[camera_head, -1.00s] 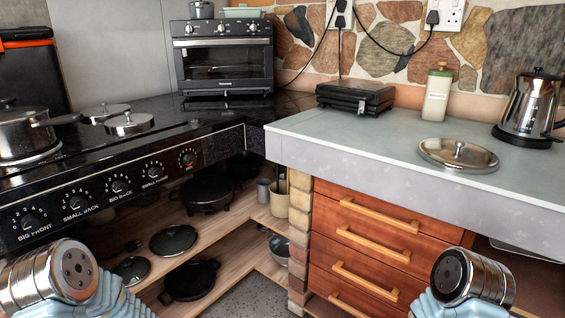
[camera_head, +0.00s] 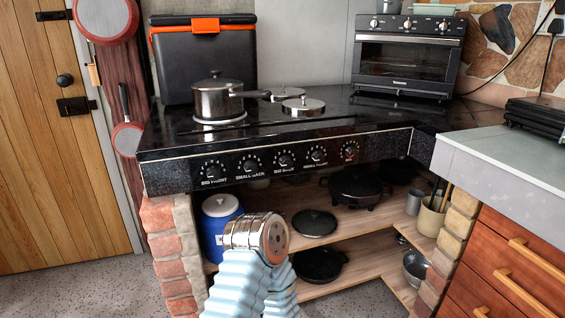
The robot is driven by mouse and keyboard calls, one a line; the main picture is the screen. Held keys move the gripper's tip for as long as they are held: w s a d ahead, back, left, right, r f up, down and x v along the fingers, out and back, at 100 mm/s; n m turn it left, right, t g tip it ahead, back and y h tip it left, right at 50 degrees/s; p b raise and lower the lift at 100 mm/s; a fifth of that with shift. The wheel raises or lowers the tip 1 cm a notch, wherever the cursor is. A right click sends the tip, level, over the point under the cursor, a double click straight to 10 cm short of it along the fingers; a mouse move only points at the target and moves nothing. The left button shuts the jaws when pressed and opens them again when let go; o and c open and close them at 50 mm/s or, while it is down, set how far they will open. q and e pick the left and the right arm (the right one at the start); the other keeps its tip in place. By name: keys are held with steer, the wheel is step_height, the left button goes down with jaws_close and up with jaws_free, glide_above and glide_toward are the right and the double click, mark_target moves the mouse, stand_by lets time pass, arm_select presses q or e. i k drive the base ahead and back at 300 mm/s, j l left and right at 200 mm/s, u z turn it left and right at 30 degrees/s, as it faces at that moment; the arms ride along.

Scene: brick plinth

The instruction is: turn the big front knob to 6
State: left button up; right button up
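The big front knob (camera_head: 211,169) is the leftmost knob on the black cooktop's front panel (camera_head: 268,158). It is a black knob with white marks around it and the label BIG FRONT below. The marks are too small to read its setting. A metal-capped, light blue part of my arm (camera_head: 258,236) rises from the bottom centre, in front of and below the panel. No gripper fingers show, so neither gripper is in view. Nothing is seen touching the knob.
Open shelves (camera_head: 335,238) below hold pans and a blue jug (camera_head: 219,225). A brick pillar (camera_head: 172,245) stands at left. The counter (camera_head: 500,155) is at right. Floor shows at lower left.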

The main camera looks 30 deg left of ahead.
mark_target(213, 172)
steer(key=u, duration=1.6)
